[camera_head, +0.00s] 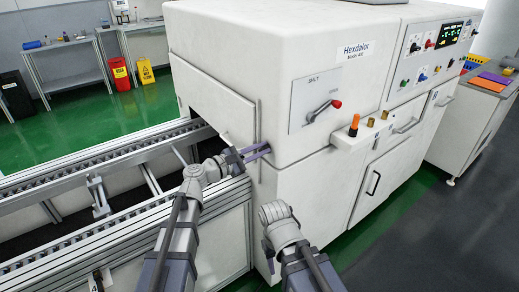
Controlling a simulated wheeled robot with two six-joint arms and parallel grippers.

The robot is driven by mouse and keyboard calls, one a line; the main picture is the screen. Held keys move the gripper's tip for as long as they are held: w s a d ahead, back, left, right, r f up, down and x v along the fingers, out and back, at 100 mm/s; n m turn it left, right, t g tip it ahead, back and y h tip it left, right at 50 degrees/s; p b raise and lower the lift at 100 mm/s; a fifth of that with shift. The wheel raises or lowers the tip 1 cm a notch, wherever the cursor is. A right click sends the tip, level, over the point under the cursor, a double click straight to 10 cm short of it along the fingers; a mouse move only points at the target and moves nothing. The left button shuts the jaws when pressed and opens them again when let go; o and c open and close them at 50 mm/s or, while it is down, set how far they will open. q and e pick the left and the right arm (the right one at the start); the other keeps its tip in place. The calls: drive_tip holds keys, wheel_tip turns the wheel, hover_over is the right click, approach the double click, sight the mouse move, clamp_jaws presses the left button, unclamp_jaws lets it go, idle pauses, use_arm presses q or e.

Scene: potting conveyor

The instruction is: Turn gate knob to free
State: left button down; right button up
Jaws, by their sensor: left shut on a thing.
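My left gripper (264,149) reaches to the lower left part of the white machine's front, beside the opening where the conveyor enters. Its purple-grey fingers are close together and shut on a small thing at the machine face.
A lever with a red ball (337,103) sits on a panel (315,97) above and right of my left gripper. An orange-topped item (354,121) stands on the machine's ledge. The conveyor (100,160) with its metal rails runs along the left.

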use_arm(q)
drive_tip(key=m, duration=0.3)
drive_tip(key=f+m+b, duration=0.1)
drive_tip(key=m, duration=0.6)
drive_tip(key=shift+s+d+f, duration=0.2)
drive_tip(key=shift+s+d, duration=0.05)
drive_tip(key=shift+s, duration=0.05)
drive_tip(key=shift+m, duration=0.4)
drive_tip(key=c, duration=0.8)
unclamp_jaws()
drive_tip(key=shift+c, duration=0.2)
drive_tip(key=v, duration=0.7)
drive_tip(key=shift+s+a, duration=0.2)
drive_tip(key=shift+a, duration=0.1)
